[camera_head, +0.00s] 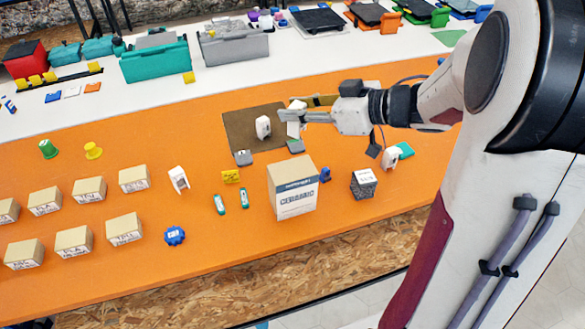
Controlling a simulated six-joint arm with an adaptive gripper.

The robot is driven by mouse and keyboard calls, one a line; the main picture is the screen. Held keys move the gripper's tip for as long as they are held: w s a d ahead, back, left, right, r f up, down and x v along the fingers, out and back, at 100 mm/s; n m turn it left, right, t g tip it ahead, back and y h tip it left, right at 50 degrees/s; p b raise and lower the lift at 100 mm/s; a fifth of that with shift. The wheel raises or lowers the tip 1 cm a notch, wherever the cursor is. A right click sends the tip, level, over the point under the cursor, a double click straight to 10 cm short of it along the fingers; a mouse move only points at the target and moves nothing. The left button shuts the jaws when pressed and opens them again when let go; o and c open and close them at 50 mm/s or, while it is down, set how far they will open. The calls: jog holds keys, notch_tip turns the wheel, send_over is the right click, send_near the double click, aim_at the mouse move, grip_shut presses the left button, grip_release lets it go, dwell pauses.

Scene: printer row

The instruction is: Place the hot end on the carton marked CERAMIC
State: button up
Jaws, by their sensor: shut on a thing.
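The carton marked CERAMIC (296,204) stands upright near the front middle of the orange table. It is a tan box with a white lower front and the word on it, and its top looks bare. My gripper (290,116) reaches in from the right, over the brown mat (238,131) behind the carton. It is shut on a small pale thing (293,129) at its fingertips, largely hidden by the fingers. I cannot tell for sure whether this is the hot end. The gripper is apart from the carton, behind it in the picture.
A white piece (263,127) stands on the mat. A grey piece (243,158), a yellow tag (231,176) and teal-and-white tubes (219,204) lie left of the carton. A printed cube (364,183) stands right. Several small cartons (124,229) fill the left side.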

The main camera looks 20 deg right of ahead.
jog(key=shift+s+a+f, duration=0.1)
jog(key=shift+s+a, duration=0.3)
jog(key=shift+s, duration=0.05)
jog(key=shift+s+a+n+g, duration=0.2)
jog(key=shift+a+n+g, duration=0.1)
send_over(292, 169)
notch_tip(292, 169, down, 6)
dwell(0.3)
jog(key=shift+f, duration=0.1)
jog(key=shift+f, duration=1.8)
jog(key=shift+f, duration=0.15)
